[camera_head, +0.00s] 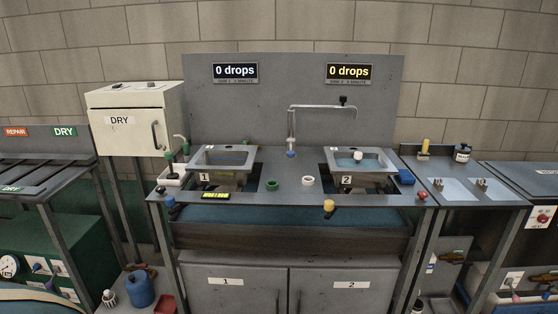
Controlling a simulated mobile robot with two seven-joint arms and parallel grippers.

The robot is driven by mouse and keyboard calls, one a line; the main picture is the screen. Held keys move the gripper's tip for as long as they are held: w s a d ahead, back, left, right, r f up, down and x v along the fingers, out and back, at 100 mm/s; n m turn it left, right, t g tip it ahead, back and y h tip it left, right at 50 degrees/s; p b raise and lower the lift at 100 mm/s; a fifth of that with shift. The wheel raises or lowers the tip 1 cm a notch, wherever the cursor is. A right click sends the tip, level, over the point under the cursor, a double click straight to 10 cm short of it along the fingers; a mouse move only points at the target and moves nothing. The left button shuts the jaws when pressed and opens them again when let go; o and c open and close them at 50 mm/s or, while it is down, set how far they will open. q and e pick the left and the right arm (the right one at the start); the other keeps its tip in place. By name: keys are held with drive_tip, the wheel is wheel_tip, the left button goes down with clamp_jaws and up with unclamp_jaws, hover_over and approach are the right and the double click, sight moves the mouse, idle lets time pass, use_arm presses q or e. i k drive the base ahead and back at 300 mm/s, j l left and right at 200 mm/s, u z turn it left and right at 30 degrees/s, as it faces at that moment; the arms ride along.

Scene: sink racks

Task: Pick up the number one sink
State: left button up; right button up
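The number one sink is a grey metal basin (222,158) set in the left opening of the dark sink rack (292,172). A small white label "1" shows on its front edge. A similar number two sink (358,160) sits in the right opening with a "2" label and a small white object in it. Neither of my grippers is in the head view.
A swing faucet (320,107) stands between the sinks. A green ring (272,185) and a white ring (308,181) lie in the middle. A white DRY cabinet (132,122) stands left. A side table with blue panels (455,189) is right.

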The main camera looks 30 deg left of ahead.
sight(225, 169)
drive_tip(key=j+z, duration=0.4)
drive_tip(key=k+j+z, duration=0.15)
drive_tip(key=j+z, duration=0.25)
drive_tip(key=j, duration=0.15)
drive_tip(key=k+j+z, duration=0.1)
drive_tip(key=j, duration=0.25)
drive_tip(key=k+j+z, duration=0.1)
drive_tip(key=j, duration=0.25)
drive_tip(key=k+j+z, duration=0.15)
drive_tip(key=j, duration=0.2)
